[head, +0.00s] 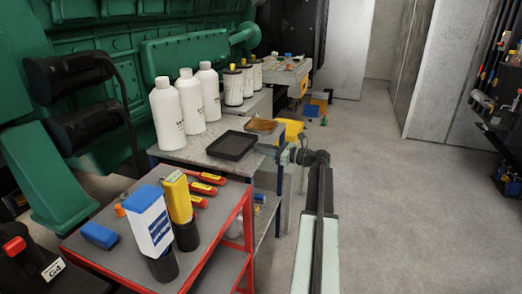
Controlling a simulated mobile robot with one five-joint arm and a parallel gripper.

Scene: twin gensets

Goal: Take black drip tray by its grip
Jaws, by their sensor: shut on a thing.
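The black drip tray (231,146) is a shallow, empty rectangular tray on the grey top of the blue-legged cart, near its right end. My arm comes up from the bottom right, and my gripper (284,154) points left from its end, at the cart's right edge. The gripper is shut, apparently on the drip tray's grip. The contact is small and partly hidden, and the grip itself is hard to make out. The tray looks level and at the height of the cart top; I cannot tell whether it is lifted.
A tray with brown contents (262,127) lies just behind the drip tray. White bottles (166,112) and filter-like cylinders (233,85) stand left and behind. A red cart (150,250) with bottles and tools stands in front. The green genset is at left. Floor (400,210) at right is clear.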

